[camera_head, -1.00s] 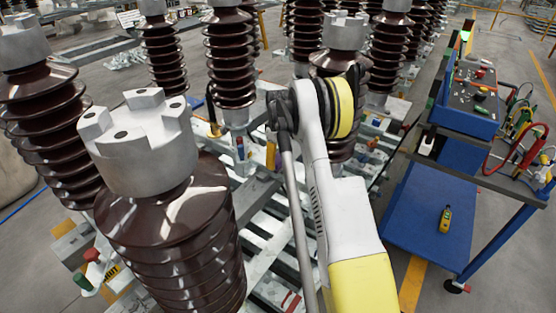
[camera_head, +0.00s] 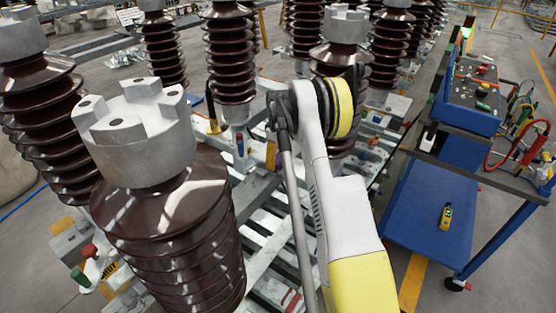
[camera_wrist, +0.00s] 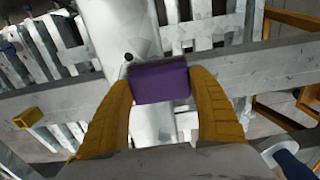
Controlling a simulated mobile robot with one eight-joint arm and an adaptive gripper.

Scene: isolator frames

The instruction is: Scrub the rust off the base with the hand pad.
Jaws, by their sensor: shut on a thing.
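In the wrist view my gripper (camera_wrist: 160,88) has its two yellow fingers closed on a purple hand pad (camera_wrist: 160,84). The pad is held between the fingertips, in front of a pale grey metal frame beam (camera_wrist: 245,62) and a whitish round column (camera_wrist: 128,30). I cannot tell whether the pad touches the metal. No rust patch can be made out clearly.
Brown ribbed insulators with grey metal caps, such as the near one (camera_head: 165,215), stand close on the left and behind. A blue tool cart (camera_head: 425,215) with a yellow meter (camera_head: 446,216) on its lower shelf stands at the right. Slatted metal frames (camera_head: 265,235) lie below.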

